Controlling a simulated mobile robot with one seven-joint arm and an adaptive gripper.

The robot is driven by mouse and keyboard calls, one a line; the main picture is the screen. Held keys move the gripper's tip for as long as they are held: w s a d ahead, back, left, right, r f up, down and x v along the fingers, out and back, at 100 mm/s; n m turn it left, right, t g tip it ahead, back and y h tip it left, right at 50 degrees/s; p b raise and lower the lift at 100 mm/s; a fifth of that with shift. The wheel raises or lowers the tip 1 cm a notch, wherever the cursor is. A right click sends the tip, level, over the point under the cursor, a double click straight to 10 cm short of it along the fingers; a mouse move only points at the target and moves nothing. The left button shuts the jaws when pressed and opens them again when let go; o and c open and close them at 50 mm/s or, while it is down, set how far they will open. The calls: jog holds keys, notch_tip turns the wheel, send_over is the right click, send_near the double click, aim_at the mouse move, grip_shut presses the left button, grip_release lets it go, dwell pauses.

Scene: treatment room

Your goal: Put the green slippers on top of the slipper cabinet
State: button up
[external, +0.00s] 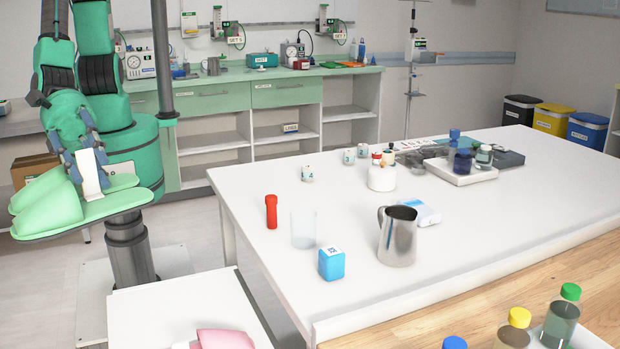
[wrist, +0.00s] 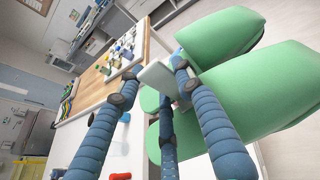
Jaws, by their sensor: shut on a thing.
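The green slippers (external: 50,207) are held up in the air at the left of the external view. A white upright piece (external: 90,176) stands between them. My gripper (external: 86,163), with blue segmented fingers, is shut on this white piece and carries the pair. In the wrist view, the slippers (wrist: 255,90) fill the right side, and the fingers of my gripper (wrist: 157,75) close around the white piece. A low white cabinet (external: 170,310), which looks like the slipper cabinet, stands at the bottom left with pink slippers (external: 222,339) on top, partly cut off by the frame.
A white table (external: 460,230) to the right bears a red torch (external: 271,211), a clear beaker (external: 304,230), a blue box (external: 331,264) and a metal jug (external: 398,237). The low cabinet's top is bare toward its back. A green counter (external: 250,85) lines the wall.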

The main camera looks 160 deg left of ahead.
jog(key=shift+a, duration=0.15)
dwell(0.7)
jog(key=w+a+f+n+g+y, duration=0.1)
jog(key=w+a+n+g+y, duration=0.15)
jog(key=a, duration=1.25)
jog(key=w+a+f+n+g+y, duration=0.1)
jog(key=w+a+n+y, duration=0.15)
jog(key=a, duration=1.15)
jog(key=w+a+n+g+y, duration=0.1)
jog(key=a+n+y, duration=0.15)
jog(key=a, duration=1.25)
jog(key=s+a+f+n+g, duration=0.2)
jog(key=s+a, duration=0.5)
jog(key=a, duration=0.7)
jog(key=s+a+f+n+g+y, duration=0.1)
jog(key=s+a, duration=0.6)
jog(key=a, duration=0.7)
jog(key=s+a+f+n+g+y, duration=0.1)
jog(key=s+a+f+n+g, duration=0.3)
jog(key=a, duration=1)
jog(key=s+g, duration=0.1)
jog(key=s, duration=0.2)
jog(key=shift+s+a+f+p, duration=0.3)
jog(key=shift+a+p, duration=0.05)
jog(key=shift+a, duration=0.05)
jog(key=shift+f, duration=0.1)
notch_tip(320, 180, down, 6)
jog(key=shift+b, duration=0.4)
jog(key=shift+f+b, duration=0.3)
jog(key=shift+f, duration=1.6)
